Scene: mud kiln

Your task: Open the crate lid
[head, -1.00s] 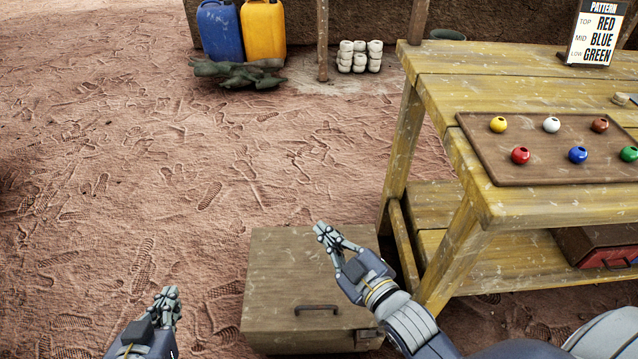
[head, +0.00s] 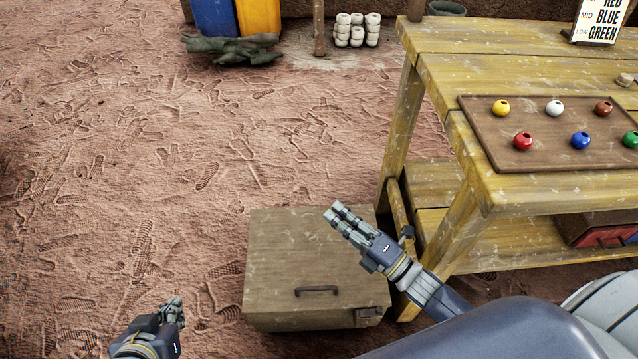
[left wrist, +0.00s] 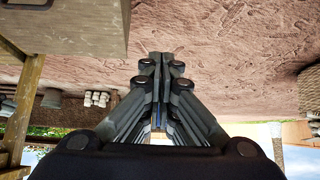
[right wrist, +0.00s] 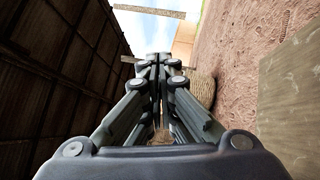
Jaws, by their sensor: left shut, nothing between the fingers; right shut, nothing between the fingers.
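The wooden crate (head: 275,260) stands on the ground in the lower middle of the head view, its lid down. A dark handle (head: 317,290) lies near the lid's front edge, and a metal latch (head: 367,313) is at the front right corner. My right gripper (head: 336,214) is shut and empty, over the crate's right back part in the picture. My left gripper (head: 174,308) is shut and empty, left of the crate and apart from it. A crate side shows at upper left in the left wrist view (left wrist: 70,30) and at right in the right wrist view (right wrist: 292,95).
A yellow wooden table (head: 480,70) stands right of the crate, with a brown tray (head: 550,165) of coloured balls on top. A red box (head: 600,235) sits on its lower shelf. Bare footprinted ground lies left of the crate.

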